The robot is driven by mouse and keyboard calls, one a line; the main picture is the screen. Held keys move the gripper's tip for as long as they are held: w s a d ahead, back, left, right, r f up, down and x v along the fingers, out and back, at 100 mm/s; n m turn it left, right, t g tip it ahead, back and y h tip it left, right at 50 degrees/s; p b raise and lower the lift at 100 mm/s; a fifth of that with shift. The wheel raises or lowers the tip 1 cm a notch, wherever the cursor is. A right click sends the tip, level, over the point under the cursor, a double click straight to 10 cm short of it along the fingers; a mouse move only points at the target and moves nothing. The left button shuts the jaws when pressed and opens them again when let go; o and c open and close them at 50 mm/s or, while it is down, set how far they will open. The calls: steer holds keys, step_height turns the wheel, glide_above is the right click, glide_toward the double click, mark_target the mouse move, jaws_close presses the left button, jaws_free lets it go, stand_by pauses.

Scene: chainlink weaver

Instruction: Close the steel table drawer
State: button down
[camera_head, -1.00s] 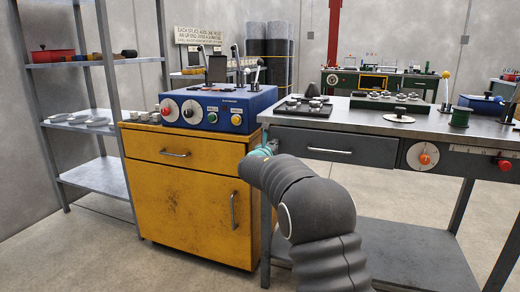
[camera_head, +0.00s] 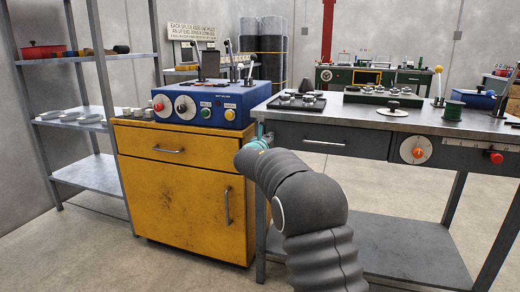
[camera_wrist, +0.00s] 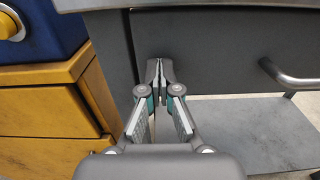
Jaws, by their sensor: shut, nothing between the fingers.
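The steel table (camera_head: 420,124) stands at the right. Its dark grey drawer front (camera_head: 352,143) with a silver bar handle (camera_head: 325,143) sits under the top and looks about flush with the frame; any small gap is hard to tell. In the wrist view the drawer front (camera_wrist: 220,45) fills the upper right, with the handle (camera_wrist: 290,76) at the right edge. My gripper (camera_wrist: 160,68) is shut and empty, its tips at the left end of the drawer front, seemingly against or very near it. In the head view my gripper (camera_head: 262,139) is partly hidden by my arm.
A yellow cabinet (camera_head: 180,200) with a blue control box (camera_head: 205,103) stands close left of the table. A dial panel (camera_head: 418,150) is right of the drawer. The table's lower shelf (camera_head: 390,240) is bare. A grey rack (camera_head: 90,110) stands far left.

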steer(key=a+b+v, duration=0.1)
steer(key=b+v, duration=0.1)
steer(key=v, duration=1)
steer(key=s+d+f+m+g, duration=0.4)
steer(key=s+f+m+g, duration=0.1)
steer(key=s+f+m, duration=0.4)
steer(key=s+d+f+m+g, duration=0.55)
steer(key=s+m, duration=0.25)
steer(key=s, duration=0.2)
steer(key=s+r+m+y+p, duration=0.1)
steer(key=s+m+y, duration=0.6)
steer(key=s, duration=2.4)
steer(key=shift+d+r+m, duration=0.2)
steer(key=shift+d+m, duration=0.15)
steer(key=shift+m, duration=3.35)
